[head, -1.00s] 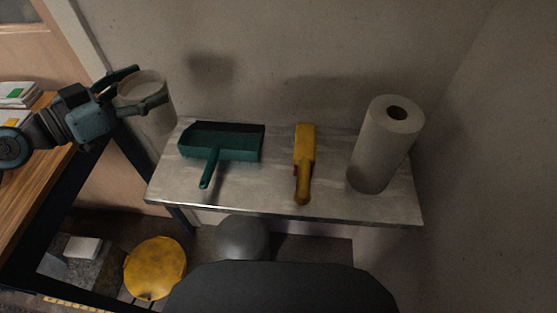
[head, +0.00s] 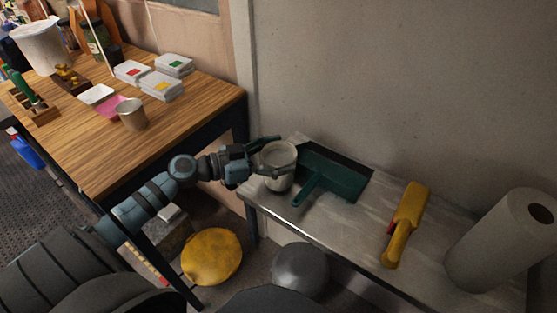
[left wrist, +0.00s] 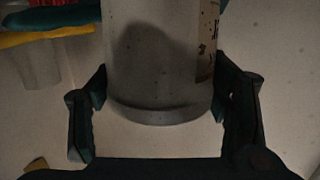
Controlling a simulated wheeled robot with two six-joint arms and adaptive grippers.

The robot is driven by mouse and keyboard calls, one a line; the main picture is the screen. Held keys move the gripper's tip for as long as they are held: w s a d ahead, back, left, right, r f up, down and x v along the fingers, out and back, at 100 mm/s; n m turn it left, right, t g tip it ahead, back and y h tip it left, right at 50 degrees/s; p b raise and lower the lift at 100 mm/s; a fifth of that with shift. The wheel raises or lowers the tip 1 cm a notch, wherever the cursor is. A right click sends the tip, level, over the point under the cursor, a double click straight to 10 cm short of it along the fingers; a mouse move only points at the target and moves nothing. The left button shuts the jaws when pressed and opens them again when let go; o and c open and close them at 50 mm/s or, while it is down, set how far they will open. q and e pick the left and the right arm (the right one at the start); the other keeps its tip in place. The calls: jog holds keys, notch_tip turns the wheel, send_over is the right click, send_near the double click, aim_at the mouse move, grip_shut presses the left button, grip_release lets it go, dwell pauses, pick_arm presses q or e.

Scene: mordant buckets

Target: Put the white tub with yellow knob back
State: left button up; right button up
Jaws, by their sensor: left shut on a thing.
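My left gripper (head: 275,157) is shut around a pale whitish cylindrical tub (head: 281,178). The tub is at the left end of the grey metal bench (head: 335,233), next to the green dustpan. I cannot tell whether it touches the bench. In the left wrist view the tub (left wrist: 160,60) stands between the two fingers (left wrist: 160,120), with its lower rim and the edge of a printed label showing. No yellow knob shows on the tub in either view. My right gripper is not in view.
On the bench are the green dustpan (head: 338,178), a yellow-handled tool (head: 406,222) and a paper roll (head: 500,245). The wooden table (head: 120,165) at left holds white boxes (head: 160,86), a metal cup (head: 131,115) and a white bucket (head: 40,48). Yellow (head: 211,256) and grey (head: 300,270) round seats are below.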

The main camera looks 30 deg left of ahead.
pick_arm(q)
jog(key=shift+f, duration=0.4)
jog(key=shift+f, duration=0.1)
jog(key=shift+f, duration=0.1)
jog(key=o, duration=1.5)
